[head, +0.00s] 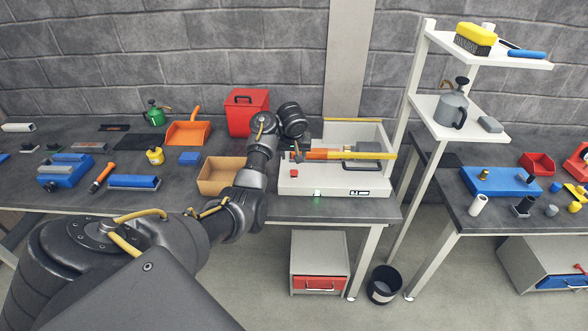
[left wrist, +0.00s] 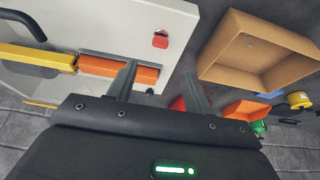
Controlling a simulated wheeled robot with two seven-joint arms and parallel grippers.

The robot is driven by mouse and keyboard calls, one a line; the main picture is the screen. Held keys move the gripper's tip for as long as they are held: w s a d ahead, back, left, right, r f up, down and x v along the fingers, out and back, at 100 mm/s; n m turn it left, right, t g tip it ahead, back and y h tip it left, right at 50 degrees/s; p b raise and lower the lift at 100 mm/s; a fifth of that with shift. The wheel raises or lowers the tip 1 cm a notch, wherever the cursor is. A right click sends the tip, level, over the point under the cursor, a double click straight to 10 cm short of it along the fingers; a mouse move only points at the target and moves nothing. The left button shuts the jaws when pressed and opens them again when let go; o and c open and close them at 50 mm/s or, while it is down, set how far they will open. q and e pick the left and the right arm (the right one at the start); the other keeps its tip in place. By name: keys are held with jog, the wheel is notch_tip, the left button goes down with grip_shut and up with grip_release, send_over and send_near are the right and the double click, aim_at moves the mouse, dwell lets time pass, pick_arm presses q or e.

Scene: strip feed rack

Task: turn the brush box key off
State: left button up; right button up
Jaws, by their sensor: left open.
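The brush box (head: 335,187) is a low white box on the table, with an orange and yellow bar along its top; its white face (left wrist: 110,22) fills the upper left of the left wrist view. The red key (left wrist: 160,40) sits on this face; it is a small red spot in the head view (head: 294,174). My left gripper (left wrist: 160,70) is open and empty, its two fingers pointing toward the key, which appears just beyond the fingertips and between them. I see no contact. The left gripper is partly hidden by its wrist in the head view (head: 298,156). My right gripper is out of view.
An open cardboard box (left wrist: 258,50) stands close beside the brush box, also in the head view (head: 222,176). A red bin (head: 247,113) and an orange dustpan (head: 188,133) are behind. A white shelf (head: 420,103) rises at the right.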

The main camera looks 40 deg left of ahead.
aim_at(294, 170)
pick_arm(q)
jog(key=b+x, duration=0.2)
jog(key=x, duration=0.9)
jog(key=shift+d, duration=0.1)
jog(key=c, duration=1)
